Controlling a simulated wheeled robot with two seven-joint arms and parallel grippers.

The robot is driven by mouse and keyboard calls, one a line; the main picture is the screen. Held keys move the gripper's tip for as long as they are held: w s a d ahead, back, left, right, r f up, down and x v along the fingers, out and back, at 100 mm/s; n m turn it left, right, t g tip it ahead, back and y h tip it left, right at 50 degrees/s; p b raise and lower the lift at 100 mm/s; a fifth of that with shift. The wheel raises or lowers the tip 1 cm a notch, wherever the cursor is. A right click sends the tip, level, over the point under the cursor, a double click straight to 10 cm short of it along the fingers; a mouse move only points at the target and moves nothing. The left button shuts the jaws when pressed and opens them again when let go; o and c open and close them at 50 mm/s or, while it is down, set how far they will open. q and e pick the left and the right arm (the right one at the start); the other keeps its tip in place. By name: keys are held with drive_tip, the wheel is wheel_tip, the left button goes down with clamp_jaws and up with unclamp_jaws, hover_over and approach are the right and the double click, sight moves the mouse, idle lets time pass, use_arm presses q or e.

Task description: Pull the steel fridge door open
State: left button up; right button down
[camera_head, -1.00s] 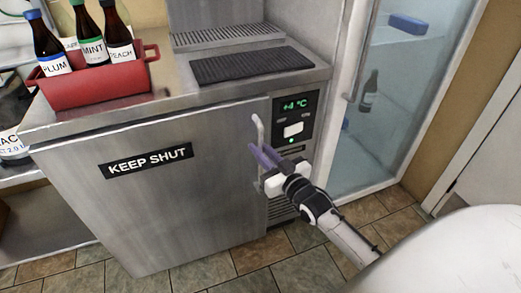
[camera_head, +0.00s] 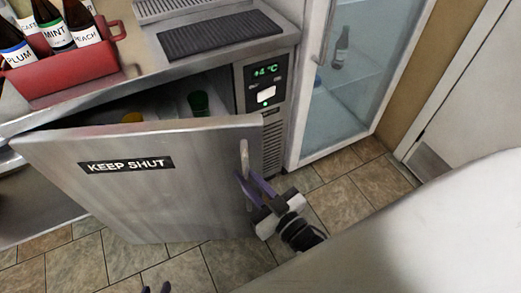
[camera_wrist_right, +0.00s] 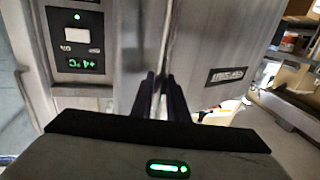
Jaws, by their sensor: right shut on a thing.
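The steel fridge door (camera_head: 130,200) bears a "KEEP SHUT" label and stands part-way open, swung out on its left side's hinge. Behind its top edge the dark inside of the fridge shows. My right gripper (camera_head: 257,190) is shut on the door's vertical handle (camera_head: 244,155). In the right wrist view the handle (camera_wrist_right: 167,45) runs between the fingers (camera_wrist_right: 160,98). Only the fingertips of my left gripper (camera_head: 156,289) show, at the bottom edge. They are apart, with nothing seen between them, away from the door.
The control panel (camera_head: 265,88) reads +4 °C. A red crate (camera_head: 62,74) of bottles and a black mat (camera_head: 220,35) lie on top. A glass-door cabinet (camera_head: 345,80) stands right. The tiled floor in front is clear.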

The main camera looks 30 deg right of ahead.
drive_tip(key=shift+s+a+f, duration=0.1)
drive_tip(key=shift+s+a, duration=0.25)
drive_tip(key=c, duration=1.7)
unclamp_jaws()
drive_tip(key=shift+w, duration=0.1)
drive_tip(key=shift+d, duration=0.1)
drive_tip(key=s, duration=0.3)
drive_tip(key=s+d, duration=0.1)
drive_tip(key=s, duration=0.2)
drive_tip(key=s+d, duration=0.1)
drive_tip(key=s, duration=0.3)
drive_tip(key=shift+s, duration=0.1)
